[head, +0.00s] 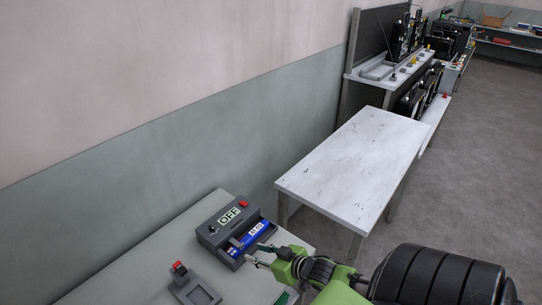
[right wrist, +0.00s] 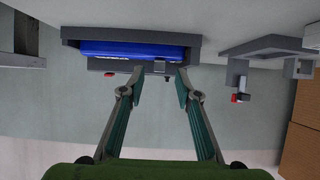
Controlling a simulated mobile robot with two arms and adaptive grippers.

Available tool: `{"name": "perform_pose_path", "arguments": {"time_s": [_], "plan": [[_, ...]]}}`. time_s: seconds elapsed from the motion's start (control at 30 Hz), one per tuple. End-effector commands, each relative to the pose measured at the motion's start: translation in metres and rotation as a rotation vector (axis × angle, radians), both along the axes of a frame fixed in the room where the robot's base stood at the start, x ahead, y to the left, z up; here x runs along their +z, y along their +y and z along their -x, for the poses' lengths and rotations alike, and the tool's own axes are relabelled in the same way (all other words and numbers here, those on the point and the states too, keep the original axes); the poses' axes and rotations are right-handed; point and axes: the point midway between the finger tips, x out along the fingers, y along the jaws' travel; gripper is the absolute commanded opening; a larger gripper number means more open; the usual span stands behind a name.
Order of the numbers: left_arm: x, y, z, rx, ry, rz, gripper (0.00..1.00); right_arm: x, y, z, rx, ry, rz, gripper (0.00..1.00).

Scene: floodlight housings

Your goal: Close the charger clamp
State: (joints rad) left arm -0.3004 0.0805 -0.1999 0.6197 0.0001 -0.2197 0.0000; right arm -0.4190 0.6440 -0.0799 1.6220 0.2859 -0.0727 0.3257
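The charger (head: 215,216) is a dark grey box on the bench, with a display reading OFF, a red button and a dark knob. A blue battery (head: 258,229) lies in its front tray and also shows in the right wrist view (right wrist: 125,48). A small grey block (right wrist: 160,66), which looks like the clamp, sits at one end of the battery; whether it is fully closed I cannot tell. My right gripper (head: 259,256) is open at the front of the charger. In the right wrist view its fingertips (right wrist: 159,78) are either side of the block, with nothing held. My left gripper is out of view.
A grey fixture with a red-topped part (head: 201,294) stands on the bench beside the charger; it also shows in the right wrist view (right wrist: 265,48). A bare white table (head: 355,165) stands beyond the bench. The wall runs along the left.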

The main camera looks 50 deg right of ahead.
Motion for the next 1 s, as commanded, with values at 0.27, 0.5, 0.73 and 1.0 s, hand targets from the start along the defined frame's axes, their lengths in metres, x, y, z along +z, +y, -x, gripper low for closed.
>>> {"name": "perform_pose_path", "arguments": {"time_s": [0.27,0.5,0.73,1.0], "plan": [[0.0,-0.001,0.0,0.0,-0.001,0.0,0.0,0.02,-0.003,0.04,0.001,0.003,0.001,0.31],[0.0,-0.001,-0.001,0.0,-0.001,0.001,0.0,0.029,-0.004,0.056,0.0,0.002,0.0,0.31],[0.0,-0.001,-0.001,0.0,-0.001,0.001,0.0,0.031,-0.004,0.058,0.001,0.002,0.0,0.31],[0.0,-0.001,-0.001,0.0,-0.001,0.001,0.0,0.03,-0.005,0.057,0.0,0.002,0.0,0.31]]}}
